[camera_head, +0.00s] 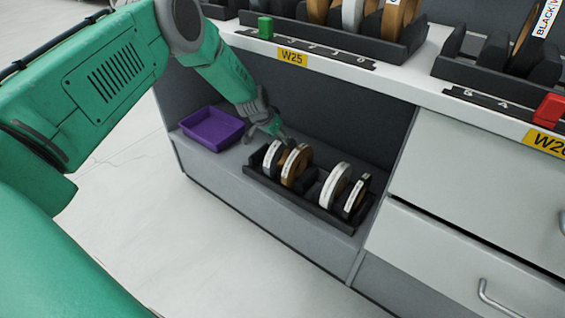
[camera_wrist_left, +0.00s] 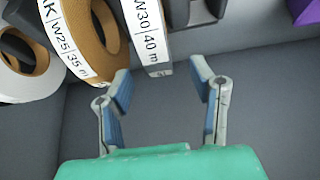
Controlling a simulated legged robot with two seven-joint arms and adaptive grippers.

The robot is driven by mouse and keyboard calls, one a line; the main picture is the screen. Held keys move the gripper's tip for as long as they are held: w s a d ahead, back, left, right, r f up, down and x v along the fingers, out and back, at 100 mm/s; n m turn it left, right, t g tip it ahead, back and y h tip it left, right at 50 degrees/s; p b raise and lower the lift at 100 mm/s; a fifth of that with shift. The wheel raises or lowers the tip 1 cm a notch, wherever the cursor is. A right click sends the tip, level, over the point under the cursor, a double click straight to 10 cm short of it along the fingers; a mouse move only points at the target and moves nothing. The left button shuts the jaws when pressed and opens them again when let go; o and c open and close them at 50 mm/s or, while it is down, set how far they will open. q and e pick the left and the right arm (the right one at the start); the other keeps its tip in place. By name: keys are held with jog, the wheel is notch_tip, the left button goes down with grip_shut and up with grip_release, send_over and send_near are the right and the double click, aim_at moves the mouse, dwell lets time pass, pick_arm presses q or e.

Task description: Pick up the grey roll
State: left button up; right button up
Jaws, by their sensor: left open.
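My left gripper (camera_head: 283,138) reaches down into the open shelf bay, just above and behind the left end of a dark roll rack. In the left wrist view its two blue-padded fingers (camera_wrist_left: 161,82) are apart with nothing between them. The end roll (camera_head: 271,156), with a white label band, stands upright in the rack. In the wrist view its label reads W30, 40 m (camera_wrist_left: 151,32), and it lies just beyond the fingertips. My right gripper is out of view.
A brown W25 roll (camera_wrist_left: 92,38) stands beside the end roll, with a pale-sided roll (camera_head: 335,186) and another further right in the rack (camera_head: 316,211). A purple tray (camera_head: 212,128) sits left of it. The counter edge (camera_head: 360,76) overhangs the bay.

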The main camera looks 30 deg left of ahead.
aim_at(283, 144)
pick_arm(q)
jog(key=shift+w+f, duration=0.2)
jog(key=shift+f, duration=0.4)
jog(key=b+x, duration=0.3)
jog(key=x, duration=0.2)
jog(key=shift+s+d, duration=0.1)
jog(key=shift+s, duration=0.05)
grip_shut()
